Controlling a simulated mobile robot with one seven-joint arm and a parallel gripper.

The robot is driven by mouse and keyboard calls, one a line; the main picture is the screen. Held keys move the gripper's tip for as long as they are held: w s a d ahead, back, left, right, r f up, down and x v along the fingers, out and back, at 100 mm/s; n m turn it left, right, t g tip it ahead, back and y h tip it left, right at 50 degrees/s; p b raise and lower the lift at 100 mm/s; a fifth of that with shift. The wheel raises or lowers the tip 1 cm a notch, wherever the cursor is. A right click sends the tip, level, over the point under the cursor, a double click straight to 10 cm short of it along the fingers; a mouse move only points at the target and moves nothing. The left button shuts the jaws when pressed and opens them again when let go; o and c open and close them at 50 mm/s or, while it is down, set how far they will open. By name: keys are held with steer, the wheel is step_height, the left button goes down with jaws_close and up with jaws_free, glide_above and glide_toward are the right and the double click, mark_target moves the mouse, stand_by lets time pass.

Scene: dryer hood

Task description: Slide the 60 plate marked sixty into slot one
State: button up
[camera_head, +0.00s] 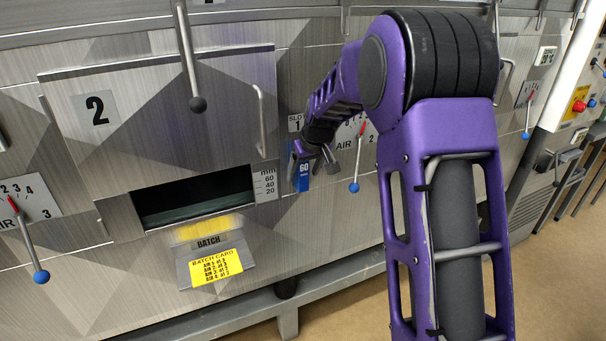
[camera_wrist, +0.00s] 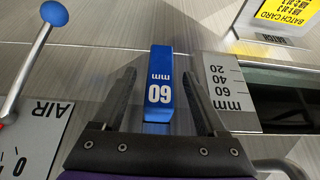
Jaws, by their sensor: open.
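The 60 plate (camera_head: 303,177) is a blue upright bar marked "60 mm" at the front of the steel panel, right of the scale. It also shows in the wrist view (camera_wrist: 159,92), upside down. My gripper (camera_head: 318,165) is at the plate's upper part in the head view. In the wrist view, my gripper (camera_wrist: 159,75) has its two dark fingers apart, one on each side of the plate, with a gap visible on both sides. The slot 1 label (camera_head: 296,122) is just above my gripper. I cannot make out the slot opening itself.
A millimetre scale (camera_head: 265,184) stands beside the dark opening (camera_head: 195,197) under door 2 (camera_head: 160,110). A blue-knobbed air lever (camera_head: 355,187) hangs close on the right. A yellow batch card (camera_head: 216,268) sits below the opening. A door handle (camera_head: 261,120) sticks out left of my gripper.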

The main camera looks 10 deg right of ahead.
steer(key=v, duration=1.6)
